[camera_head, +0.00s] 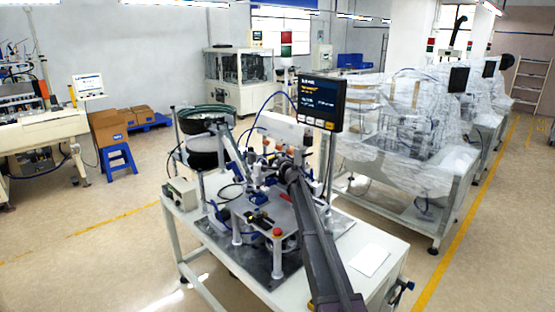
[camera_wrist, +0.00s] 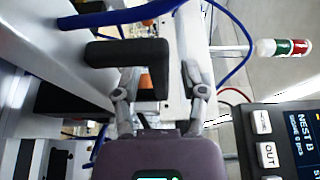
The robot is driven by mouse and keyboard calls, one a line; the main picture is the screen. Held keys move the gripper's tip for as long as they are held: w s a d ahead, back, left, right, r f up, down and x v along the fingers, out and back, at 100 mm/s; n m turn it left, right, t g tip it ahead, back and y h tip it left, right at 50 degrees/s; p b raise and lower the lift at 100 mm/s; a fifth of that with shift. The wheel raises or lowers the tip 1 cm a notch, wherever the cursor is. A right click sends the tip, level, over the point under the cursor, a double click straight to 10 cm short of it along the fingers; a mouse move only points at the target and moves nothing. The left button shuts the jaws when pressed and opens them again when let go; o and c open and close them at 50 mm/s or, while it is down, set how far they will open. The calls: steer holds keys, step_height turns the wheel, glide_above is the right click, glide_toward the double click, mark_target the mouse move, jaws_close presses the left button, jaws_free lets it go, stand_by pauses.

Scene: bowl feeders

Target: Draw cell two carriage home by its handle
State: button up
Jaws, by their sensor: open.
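A black L-shaped bar (camera_wrist: 120,53), which looks like a handle, fills the centre-left of the wrist view. Its short leg reaches down between the fingers of my gripper (camera_wrist: 158,78). The fingers are apart, one on each side of that leg, and I see no clear contact with it. In the head view my arm reaches over the bench machine, and my gripper (camera_head: 272,163) is small among its parts. I cannot pick out the handle or the carriage there. The wrist view does not show which cell this is.
A display (camera_head: 321,101) stands on a post above the bench (camera_head: 365,250); the wrist view shows a panel reading "NEST B" (camera_wrist: 290,135) at right. Blue hoses (camera_wrist: 235,50) pass near my fingers. A bowl feeder (camera_head: 205,117) stands at the bench's left. A red button (camera_head: 277,232) sits in front.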

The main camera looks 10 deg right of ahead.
steer(key=shift+w, duration=0.1)
steer(key=shift+c, duration=0.2)
jaws_close()
